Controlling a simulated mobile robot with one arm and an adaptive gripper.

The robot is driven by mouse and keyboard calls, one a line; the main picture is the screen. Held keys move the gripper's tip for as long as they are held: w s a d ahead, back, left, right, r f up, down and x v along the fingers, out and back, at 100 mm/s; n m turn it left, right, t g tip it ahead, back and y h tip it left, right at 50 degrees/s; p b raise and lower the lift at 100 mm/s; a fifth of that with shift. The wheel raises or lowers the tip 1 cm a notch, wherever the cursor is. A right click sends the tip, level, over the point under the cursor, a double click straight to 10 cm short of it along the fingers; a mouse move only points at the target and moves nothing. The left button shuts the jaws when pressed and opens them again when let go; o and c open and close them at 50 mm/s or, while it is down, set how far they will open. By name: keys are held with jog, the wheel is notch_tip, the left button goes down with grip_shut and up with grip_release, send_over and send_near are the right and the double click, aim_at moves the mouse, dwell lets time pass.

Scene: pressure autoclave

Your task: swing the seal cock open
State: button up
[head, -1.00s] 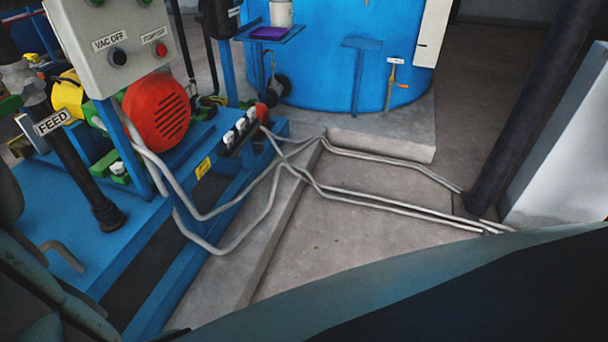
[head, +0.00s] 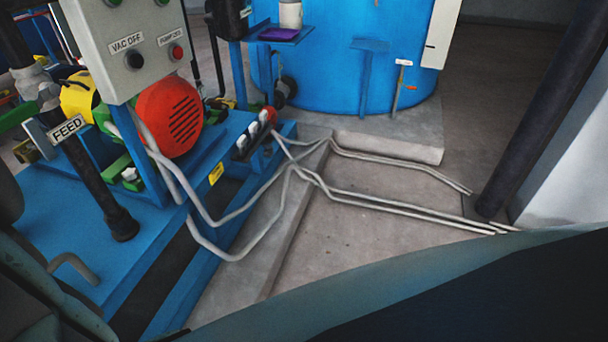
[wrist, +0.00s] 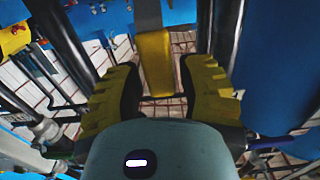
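No part in view carries a readable seal cock label. A small valve with an orange handle (head: 396,100) and a white tag (head: 403,62) is at the foot of the blue tank (head: 330,65) in the head view; its writing is too small to read. My gripper (wrist: 160,72) shows in the wrist view with two yellow-padded fingers spread apart. A yellow block (wrist: 154,62) on a grey bar appears between the fingertips, with gaps at both sides; I cannot tell how far beyond them it is. My gripper is not visible in the head view.
A blue skid carries a red motor (head: 168,115), a grey control box (head: 130,45) and a FEED pipe (head: 90,180). Grey pipes (head: 400,205) run low across the floor. A dark column (head: 535,115) stands at right. Floor before the tank is open beyond the low plinth (head: 395,146).

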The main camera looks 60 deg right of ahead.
grip_shut()
